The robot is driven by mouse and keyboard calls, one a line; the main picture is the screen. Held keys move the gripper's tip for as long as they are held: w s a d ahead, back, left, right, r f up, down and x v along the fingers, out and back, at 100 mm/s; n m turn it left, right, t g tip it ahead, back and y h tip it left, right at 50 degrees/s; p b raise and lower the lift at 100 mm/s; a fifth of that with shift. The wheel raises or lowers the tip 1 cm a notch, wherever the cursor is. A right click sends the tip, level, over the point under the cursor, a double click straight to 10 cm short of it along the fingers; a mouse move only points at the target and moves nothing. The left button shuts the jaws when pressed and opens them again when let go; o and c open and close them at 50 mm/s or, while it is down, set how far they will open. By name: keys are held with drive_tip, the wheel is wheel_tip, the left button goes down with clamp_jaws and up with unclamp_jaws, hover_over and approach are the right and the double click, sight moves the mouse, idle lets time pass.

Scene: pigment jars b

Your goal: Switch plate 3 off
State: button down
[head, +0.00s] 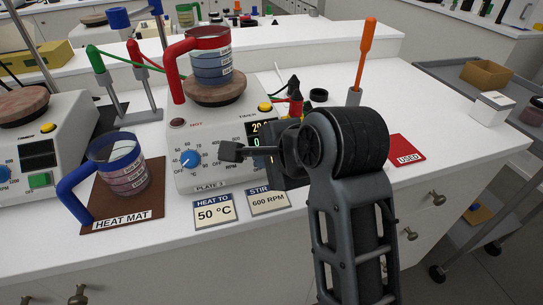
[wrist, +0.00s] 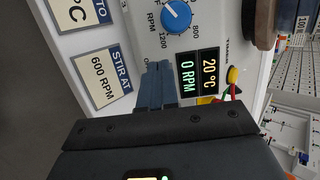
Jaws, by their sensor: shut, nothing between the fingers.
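The blue RPM knob (wrist: 176,17) also shows there. A jar with a red rim and handle (head: 211,67) stands on its round top (head: 215,90). My gripper (head: 228,152) is shut and empty in front of the control panel. In the wrist view its fingertips (wrist: 158,66) are beside the display; contact is unclear. No power switch shows on this plate; the gripper hides part of the panel.
Cards (head: 214,211) reading 50 °C and 600 RPM lie before the plate. A blue-handled jar (head: 122,168) stands on the brown heat mat (head: 105,212) at left. Another hot plate (head: 72,140) is at far left. A red USED mat (head: 407,150) and an orange-handled tool (head: 367,40) are right.

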drive_tip(key=shift+w+f, duration=0.3)
drive_tip(key=shift+s+d+r+p, duration=0.2)
drive_tip(key=shift+s+r+p, duration=0.6)
drive_tip(key=shift+r+p, duration=0.3)
drive_tip(key=p+v, duration=0.1)
drive_tip(key=v, duration=0.8)
drive_tip(key=shift+s, duration=0.15)
drive_tip(key=shift+a+f, duration=0.1)
